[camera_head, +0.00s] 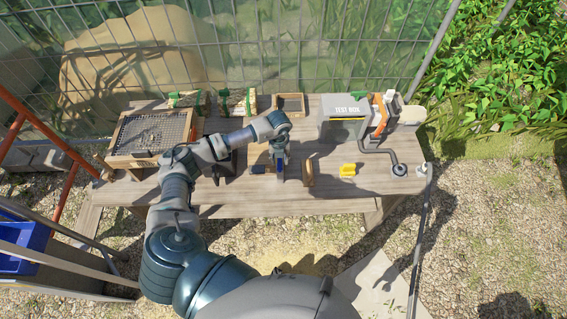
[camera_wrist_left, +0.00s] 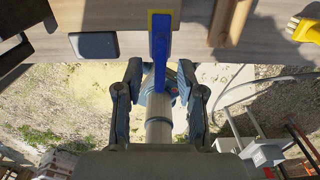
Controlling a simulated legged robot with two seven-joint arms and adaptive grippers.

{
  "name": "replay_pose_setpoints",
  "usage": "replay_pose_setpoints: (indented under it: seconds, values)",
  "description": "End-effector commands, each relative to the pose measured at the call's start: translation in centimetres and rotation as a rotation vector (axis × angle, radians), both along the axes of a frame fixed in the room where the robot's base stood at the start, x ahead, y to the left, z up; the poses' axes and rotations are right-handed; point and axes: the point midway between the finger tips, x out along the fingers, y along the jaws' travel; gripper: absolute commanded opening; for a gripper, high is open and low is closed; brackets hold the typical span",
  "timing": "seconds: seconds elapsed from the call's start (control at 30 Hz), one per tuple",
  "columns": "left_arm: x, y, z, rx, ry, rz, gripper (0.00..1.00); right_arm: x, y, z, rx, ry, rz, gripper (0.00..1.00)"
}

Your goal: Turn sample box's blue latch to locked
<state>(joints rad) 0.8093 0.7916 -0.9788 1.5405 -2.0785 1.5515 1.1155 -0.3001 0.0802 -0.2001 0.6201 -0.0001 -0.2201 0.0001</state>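The blue latch (camera_wrist_left: 160,42) is a narrow blue bar with a yellow edge around its upper end. In the wrist view it lies upright in the picture, its lower end reaching between the fingertips of my left gripper (camera_wrist_left: 160,70). The fingers are spread, with a gap on both sides of the bar. In the head view my left gripper (camera_head: 281,158) points down at the bench's front part and mostly hides the latch. The sample box itself I cannot make out clearly behind the gripper. My right gripper is not in view.
On the wooden bench (camera_head: 240,208), a dark grey block (camera_wrist_left: 95,45) lies left of the latch. A brown wooden piece (camera_head: 308,172) and a yellow object (camera_head: 347,170) lie right. A grey test box (camera_head: 343,117) and a sieve tray (camera_head: 112,156) stand farther off.

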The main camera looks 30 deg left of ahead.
Motion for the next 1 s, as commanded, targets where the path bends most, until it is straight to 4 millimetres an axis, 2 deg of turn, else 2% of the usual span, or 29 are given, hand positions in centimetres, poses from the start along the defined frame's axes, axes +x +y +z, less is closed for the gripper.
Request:
replay_pose_setpoints:
  seconds: [0.03, 0.7, 0.83, 1.0]
  values:
    - [0.0, 0.0, 0.8, 0.000, -0.001, 0.000, 0.39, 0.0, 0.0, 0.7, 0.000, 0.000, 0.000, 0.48]
    - [0.0, 0.0, 6.6, -0.001, 0.000, 0.000, 0.39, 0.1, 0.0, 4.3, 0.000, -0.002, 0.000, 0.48]
    - [0.0, 0.0, 7.4, -0.001, 0.000, 0.001, 0.39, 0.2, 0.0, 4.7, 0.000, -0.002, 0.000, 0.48]
    - [0.0, 0.0, 7.4, 0.000, 0.001, 0.000, 0.39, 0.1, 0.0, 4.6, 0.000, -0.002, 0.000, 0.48]
